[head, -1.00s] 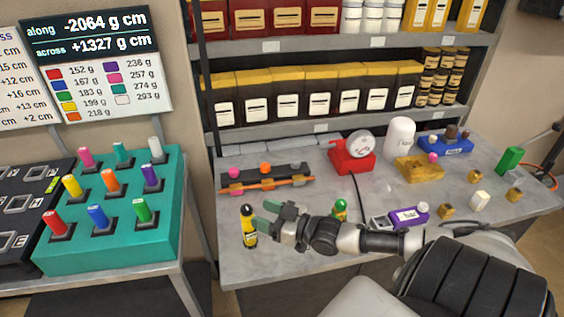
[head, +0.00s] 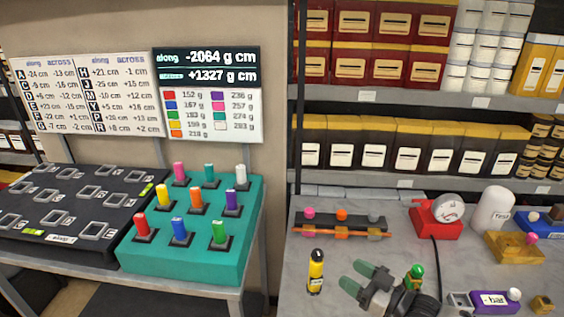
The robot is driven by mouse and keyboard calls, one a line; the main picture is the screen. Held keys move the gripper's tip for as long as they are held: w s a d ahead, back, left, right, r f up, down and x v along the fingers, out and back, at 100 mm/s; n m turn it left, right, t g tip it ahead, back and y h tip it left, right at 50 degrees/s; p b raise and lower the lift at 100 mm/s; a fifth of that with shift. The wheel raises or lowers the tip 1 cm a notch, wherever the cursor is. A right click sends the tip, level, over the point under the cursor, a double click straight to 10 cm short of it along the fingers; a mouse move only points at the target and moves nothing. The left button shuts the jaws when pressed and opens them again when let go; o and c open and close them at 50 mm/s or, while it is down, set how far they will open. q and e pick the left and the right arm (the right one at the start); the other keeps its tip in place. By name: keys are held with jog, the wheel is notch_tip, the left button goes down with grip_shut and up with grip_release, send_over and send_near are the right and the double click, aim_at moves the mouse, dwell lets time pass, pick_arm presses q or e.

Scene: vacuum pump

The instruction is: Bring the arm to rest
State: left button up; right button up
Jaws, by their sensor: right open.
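My right gripper (head: 352,274) is at the bottom of the head view, over the front part of the grey bench. Its two green-tipped fingers point left and are spread apart with nothing between them. A yellow and black bottle (head: 316,272) stands just left of the fingers, apart from them. A small green and yellow object (head: 414,276) shows just behind the gripper body. The rest of my right arm runs out of the bottom edge. My left gripper is not in view.
The bench (head: 345,205) holds a bar rack (head: 340,232), a red gauge block (head: 436,218), a white cylinder (head: 494,209) and a purple box (head: 490,301). At left, a teal peg block (head: 150,262) with coloured pegs stands beside a black slotted board (head: 60,205). Shelves rise behind the bench.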

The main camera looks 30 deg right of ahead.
jog(key=s+a+f+g+h, duration=0.1)
jog(key=s+a+f+g, duration=0.25)
jog(key=a, duration=0.35)
jog(key=s+a+f+g+h, duration=0.1)
jog(key=s+a+f+g, duration=0.25)
jog(key=a, duration=0.35)
jog(key=s+a+r+m+g+h, duration=0.2)
jog(key=s+g+h, duration=0.3)
jog(key=s, duration=0.5)
notch_tip(320, 180, down, 27)
jog(key=g, duration=0.2)
jog(key=s+d+f+g+b, duration=0.1)
jog(key=s+d+f, duration=0.1)
jog(key=s+f, duration=1.4)
jog(key=shift+s+d+f+g, duration=0.3)
jog(key=shift+s+d+f, duration=0.1)
jog(key=shift+s, duration=0.1)
